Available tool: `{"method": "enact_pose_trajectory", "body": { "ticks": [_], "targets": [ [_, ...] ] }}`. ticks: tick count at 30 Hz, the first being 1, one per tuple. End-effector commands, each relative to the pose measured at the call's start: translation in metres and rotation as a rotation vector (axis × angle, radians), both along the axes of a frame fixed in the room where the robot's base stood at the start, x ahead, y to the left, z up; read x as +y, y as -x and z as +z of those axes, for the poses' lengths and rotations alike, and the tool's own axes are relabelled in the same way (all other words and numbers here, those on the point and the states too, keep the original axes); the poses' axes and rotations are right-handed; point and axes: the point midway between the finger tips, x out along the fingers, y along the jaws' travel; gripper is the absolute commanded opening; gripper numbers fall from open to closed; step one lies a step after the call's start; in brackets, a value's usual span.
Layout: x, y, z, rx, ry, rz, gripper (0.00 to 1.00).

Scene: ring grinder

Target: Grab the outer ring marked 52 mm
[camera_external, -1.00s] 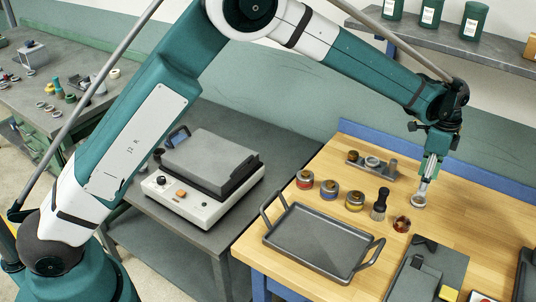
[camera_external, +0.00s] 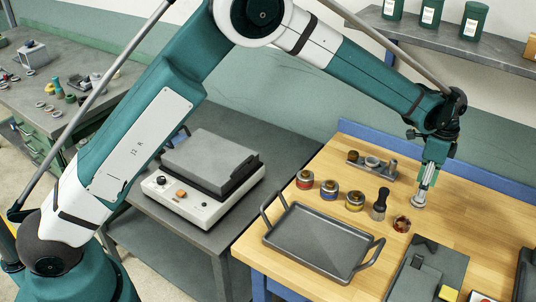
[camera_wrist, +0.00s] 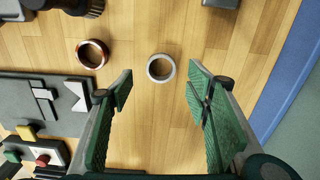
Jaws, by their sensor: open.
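A silver ring (camera_wrist: 161,68) lies flat on the wooden bench; in the external view the ring (camera_external: 418,202) is right below my gripper (camera_external: 424,186). In the wrist view my gripper (camera_wrist: 160,82) is open, its green-padded fingers left and right of the silver ring with nothing between them touching it. A copper-brown ring (camera_wrist: 92,54) lies to the left of it there, and shows in the external view (camera_external: 401,224) in front of the silver one. No 52 mm mark is legible on either ring, so I cannot tell which carries it.
A dark handled tool (camera_external: 380,204) stands left of the rings, beside several small jars (camera_external: 329,189). A grey tray (camera_external: 318,243) lies in front. A metal holder (camera_external: 372,164) is behind, and a dark fixture plate (camera_external: 427,268) is at front right. Bare wood surrounds the silver ring.

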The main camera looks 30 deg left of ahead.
Motion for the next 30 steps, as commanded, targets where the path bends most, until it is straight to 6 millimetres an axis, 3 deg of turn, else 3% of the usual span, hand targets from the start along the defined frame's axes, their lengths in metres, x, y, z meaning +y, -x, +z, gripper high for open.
{"method": "enact_pose_trajectory", "body": {
  "ticks": [8,21,30],
  "targets": [
    [0.0,-0.001,-0.007,0.0,0.0,0.0,0.49],
    [-0.001,-0.002,-0.05,0.0,0.0,0.0,0.49],
    [-0.001,-0.002,-0.052,0.0,0.0,0.0,0.49]
  ]
}}
